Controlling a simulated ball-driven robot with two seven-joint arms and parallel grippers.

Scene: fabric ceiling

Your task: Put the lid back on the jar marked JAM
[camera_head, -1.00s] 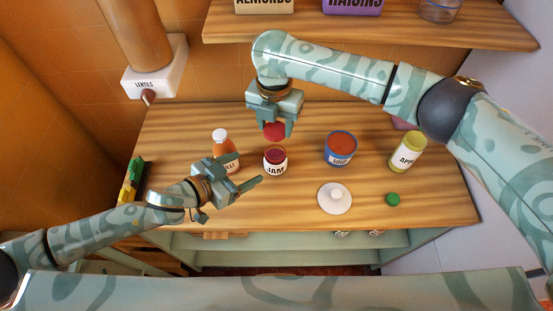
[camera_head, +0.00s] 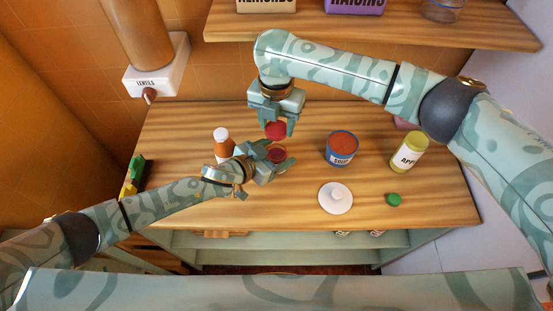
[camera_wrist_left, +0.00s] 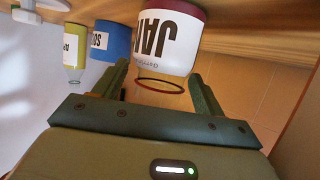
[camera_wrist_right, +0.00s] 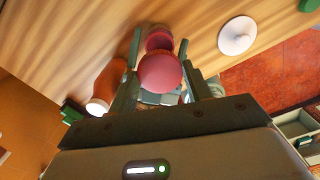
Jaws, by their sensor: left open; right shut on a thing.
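The JAM jar (camera_head: 277,153) stands open on the counter, its dark red contents showing in the head view. In the left wrist view the jar (camera_wrist_left: 168,40) appears upside down between and beyond the fingertips. My left gripper (camera_head: 266,163) is open with its fingers around the jar's near side; contact cannot be told. My right gripper (camera_head: 274,130) is shut on the red lid (camera_head: 276,129), held above and slightly behind the jar. In the right wrist view the lid (camera_wrist_right: 160,73) sits between the fingers, with the jar's top (camera_wrist_right: 159,39) beyond it.
An orange bottle (camera_head: 222,145) with a white cap stands close left of the jar. To the right are a blue SOUP container (camera_head: 341,158), a yellow-green jar (camera_head: 408,152), a white lid (camera_head: 336,198) and a green lid (camera_head: 394,199). A shelf (camera_head: 400,32) hangs above the back.

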